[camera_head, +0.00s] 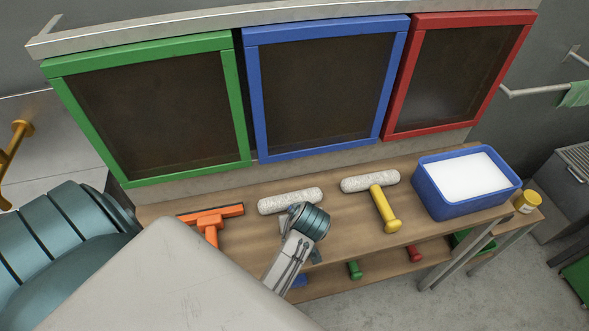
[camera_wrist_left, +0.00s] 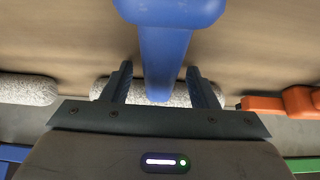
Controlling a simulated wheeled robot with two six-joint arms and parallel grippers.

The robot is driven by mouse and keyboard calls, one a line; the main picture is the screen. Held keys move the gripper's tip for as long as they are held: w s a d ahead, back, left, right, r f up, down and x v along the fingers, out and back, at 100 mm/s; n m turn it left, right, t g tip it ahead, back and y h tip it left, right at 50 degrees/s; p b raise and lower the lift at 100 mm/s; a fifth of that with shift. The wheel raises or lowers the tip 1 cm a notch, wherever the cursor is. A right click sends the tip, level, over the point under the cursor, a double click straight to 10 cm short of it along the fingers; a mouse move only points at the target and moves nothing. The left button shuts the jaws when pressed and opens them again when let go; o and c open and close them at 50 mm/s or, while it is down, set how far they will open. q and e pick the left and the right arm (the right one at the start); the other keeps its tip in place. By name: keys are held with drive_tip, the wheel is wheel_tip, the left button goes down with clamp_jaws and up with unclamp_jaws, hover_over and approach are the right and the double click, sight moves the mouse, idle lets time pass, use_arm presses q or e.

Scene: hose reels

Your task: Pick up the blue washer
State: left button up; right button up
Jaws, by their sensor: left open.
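The blue washer has a white fuzzy roller head (camera_head: 290,200) on the bench top in the head view. Its handle is hidden there by my left wrist. In the left wrist view the blue handle (camera_wrist_left: 165,50) runs down between the fingers of my left gripper (camera_wrist_left: 162,90), toward the white roller (camera_wrist_left: 100,88). The left gripper is open, one finger on each side of the handle, with gaps visible. In the head view the left gripper (camera_head: 315,256) is mostly hidden under my wrist. My right gripper is not in view.
A yellow-handled washer (camera_head: 384,208) lies to the right and an orange squeegee (camera_head: 211,218) to the left. Framed green, blue and red panels rise behind the bench.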

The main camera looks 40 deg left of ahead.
use_arm(q)
drive_tip(key=shift+s+d+r, duration=0.1)
drive_tip(key=shift+r, duration=0.05)
drive_tip(key=shift+s+d+r, duration=0.1)
drive_tip(key=shift+c, duration=1.3)
drive_tip(key=c, duration=0.8)
drive_tip(key=shift+c, duration=0.2)
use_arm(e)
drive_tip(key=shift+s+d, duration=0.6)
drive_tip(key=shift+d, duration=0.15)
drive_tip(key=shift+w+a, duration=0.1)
use_arm(q)
drive_tip(key=shift+r, duration=0.3)
wheel_tip(320, 180, up, 9)
drive_tip(key=shift+f+b, duration=0.2)
drive_tip(key=shift+b, duration=0.55)
drive_tip(key=shift+r, duration=0.3)
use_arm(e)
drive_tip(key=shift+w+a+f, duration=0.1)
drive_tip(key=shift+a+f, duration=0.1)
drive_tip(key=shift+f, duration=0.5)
